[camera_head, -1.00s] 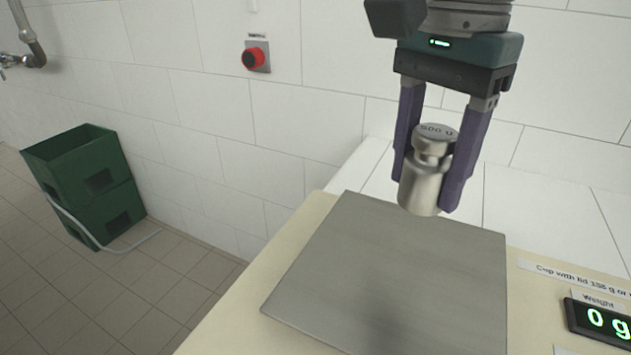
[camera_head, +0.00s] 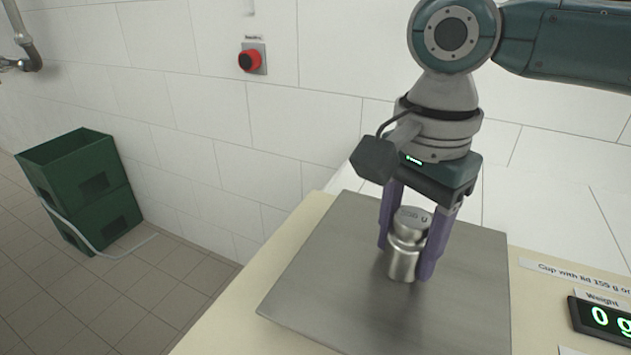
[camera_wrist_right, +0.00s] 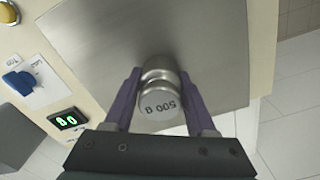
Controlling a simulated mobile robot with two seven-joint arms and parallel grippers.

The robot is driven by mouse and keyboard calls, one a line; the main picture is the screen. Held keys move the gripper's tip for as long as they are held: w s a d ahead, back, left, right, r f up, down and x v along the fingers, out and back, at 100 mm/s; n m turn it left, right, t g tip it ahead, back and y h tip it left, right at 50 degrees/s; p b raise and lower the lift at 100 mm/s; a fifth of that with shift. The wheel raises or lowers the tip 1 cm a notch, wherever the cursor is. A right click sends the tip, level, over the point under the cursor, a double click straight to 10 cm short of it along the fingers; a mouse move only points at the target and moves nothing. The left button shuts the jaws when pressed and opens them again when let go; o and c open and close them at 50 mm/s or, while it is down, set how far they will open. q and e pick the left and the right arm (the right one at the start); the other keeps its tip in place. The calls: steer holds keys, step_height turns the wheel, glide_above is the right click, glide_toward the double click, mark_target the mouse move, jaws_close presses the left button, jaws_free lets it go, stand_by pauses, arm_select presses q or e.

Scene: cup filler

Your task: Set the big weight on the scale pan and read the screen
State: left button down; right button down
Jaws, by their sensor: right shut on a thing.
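The big weight (camera_head: 405,262) is a silver knobbed cylinder marked 500 g. My right gripper (camera_head: 407,258) is shut on it, one purple finger on each side. The weight is upright, over the grey scale pan (camera_head: 330,285) or at its surface; I cannot tell if it touches. In the right wrist view the weight (camera_wrist_right: 160,104) sits between the fingers (camera_wrist_right: 160,98), with the pan (camera_wrist_right: 110,35) behind it. The screen (camera_head: 600,318) at the right edge shows 0 g in green. It also shows in the right wrist view (camera_wrist_right: 68,119). My left gripper is not in view.
A tiled wall stands behind the cream scale table (camera_head: 235,315). A red button (camera_head: 250,60) is on the wall. Green crates (camera_head: 85,190) stand on the floor at left. The pan is otherwise clear.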

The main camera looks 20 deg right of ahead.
mark_target(413, 216)
steer(key=shift+c, duration=1.1)
jaws_free()
steer(key=shift+f, duration=0.1)
step_height(413, 216, up, 12)
steer(key=shift+r+p, duration=0.15)
steer(key=shift+p, duration=0.5)
